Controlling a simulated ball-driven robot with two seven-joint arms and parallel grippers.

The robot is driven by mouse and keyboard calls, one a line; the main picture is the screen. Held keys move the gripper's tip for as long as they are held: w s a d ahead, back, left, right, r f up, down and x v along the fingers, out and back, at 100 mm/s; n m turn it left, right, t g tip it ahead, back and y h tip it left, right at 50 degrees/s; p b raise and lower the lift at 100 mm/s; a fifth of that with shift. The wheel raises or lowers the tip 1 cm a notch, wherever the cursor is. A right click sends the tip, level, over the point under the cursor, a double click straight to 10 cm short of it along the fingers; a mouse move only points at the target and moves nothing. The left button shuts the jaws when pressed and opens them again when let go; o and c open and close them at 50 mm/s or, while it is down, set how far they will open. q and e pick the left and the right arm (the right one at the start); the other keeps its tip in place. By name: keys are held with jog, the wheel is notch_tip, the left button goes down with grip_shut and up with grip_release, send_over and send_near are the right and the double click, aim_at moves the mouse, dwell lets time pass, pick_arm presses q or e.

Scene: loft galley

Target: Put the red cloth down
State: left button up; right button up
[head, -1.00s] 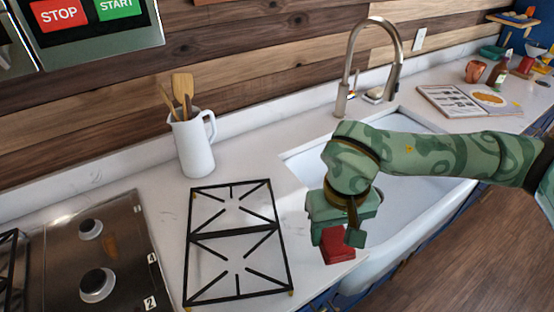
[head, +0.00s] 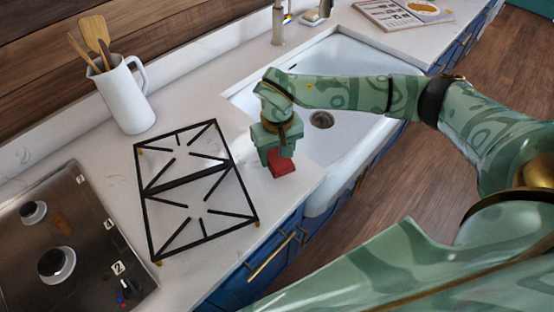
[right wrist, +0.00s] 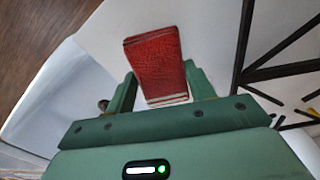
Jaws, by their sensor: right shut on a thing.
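The red cloth (head: 283,163) is a small folded block, held low at the counter strip between the black grate and the sink. In the right wrist view the cloth (right wrist: 156,60) stands out between the two green fingers, with pale stripes at its near end. My right gripper (head: 276,152) points down and is shut on the cloth; it also shows in the right wrist view (right wrist: 161,88). I cannot tell whether the cloth touches the counter. My left gripper is not in view.
A black grate (head: 190,185) lies on the white counter (head: 100,165) just left of the cloth. The white sink (head: 345,75) is to its right. A white jug (head: 125,97) with wooden utensils stands behind the grate. A knobbed steel panel (head: 75,240) is at the left.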

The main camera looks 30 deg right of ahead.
aim_at(277, 161)
jog(key=shift+w+d+f, duration=0.1)
jog(key=shift+w+f, duration=0.05)
jog(key=shift+f, duration=0.8)
jog(key=shift+w+f, duration=0.1)
jog(key=shift+f, duration=0.85)
jog(key=shift+f, duration=0.15)
jog(key=o, duration=1)
notch_tip(277, 161, up, 12)
jog(key=shift+r+p, duration=0.2)
jog(key=shift+p, duration=0.25)
